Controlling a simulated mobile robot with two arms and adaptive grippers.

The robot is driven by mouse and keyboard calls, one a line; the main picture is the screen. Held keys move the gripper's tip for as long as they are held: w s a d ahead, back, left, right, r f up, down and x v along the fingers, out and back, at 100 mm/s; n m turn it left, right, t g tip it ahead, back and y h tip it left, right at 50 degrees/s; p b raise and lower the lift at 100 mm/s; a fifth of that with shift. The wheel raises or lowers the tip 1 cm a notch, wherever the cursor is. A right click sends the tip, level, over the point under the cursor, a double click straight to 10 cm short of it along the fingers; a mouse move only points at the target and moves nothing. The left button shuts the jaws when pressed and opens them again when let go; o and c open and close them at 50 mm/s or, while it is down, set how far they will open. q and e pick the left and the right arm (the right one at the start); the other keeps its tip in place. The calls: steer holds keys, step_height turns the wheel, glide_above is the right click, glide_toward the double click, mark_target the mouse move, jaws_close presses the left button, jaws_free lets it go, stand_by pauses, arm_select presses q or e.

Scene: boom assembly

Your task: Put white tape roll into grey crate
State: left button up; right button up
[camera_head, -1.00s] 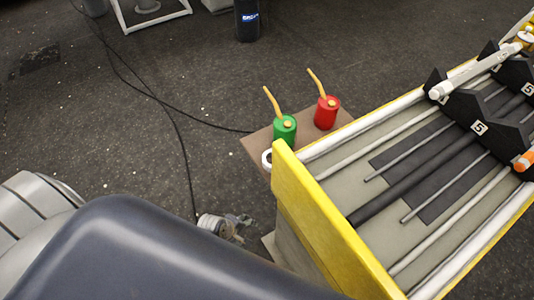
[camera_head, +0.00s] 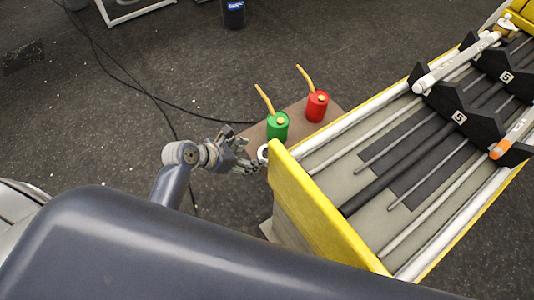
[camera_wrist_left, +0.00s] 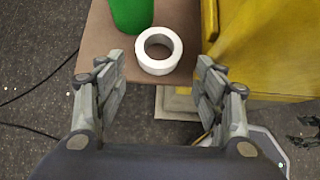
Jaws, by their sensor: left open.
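The white tape roll (camera_wrist_left: 159,67) lies flat near the edge of a brown board (camera_wrist_left: 96,48) in the left wrist view. In the head view only part of the roll (camera_head: 263,152) shows, beside the yellow end panel. My left gripper (camera_head: 250,157) is at the near side of the board, close to the roll. In the left wrist view its fingers (camera_wrist_left: 162,88) are spread apart, with the roll ahead between them and nothing held. No grey crate can be made out for certain.
A green can (camera_head: 278,126) and a red can (camera_head: 317,106) with orange spouts stand on the board. The yellow end panel (camera_head: 318,214) of the long rack rises right of the roll. Black cables (camera_head: 150,92) lie on the dark floor.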

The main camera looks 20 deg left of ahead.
mark_target(265, 154)
arm_select(q)
steer(key=x, duration=0.9)
steer(key=shift+w+d+r, duration=0.1)
steer(key=shift+w+r, duration=0.1)
steer(key=c, duration=0.8)
steer(key=shift+r, duration=0.15)
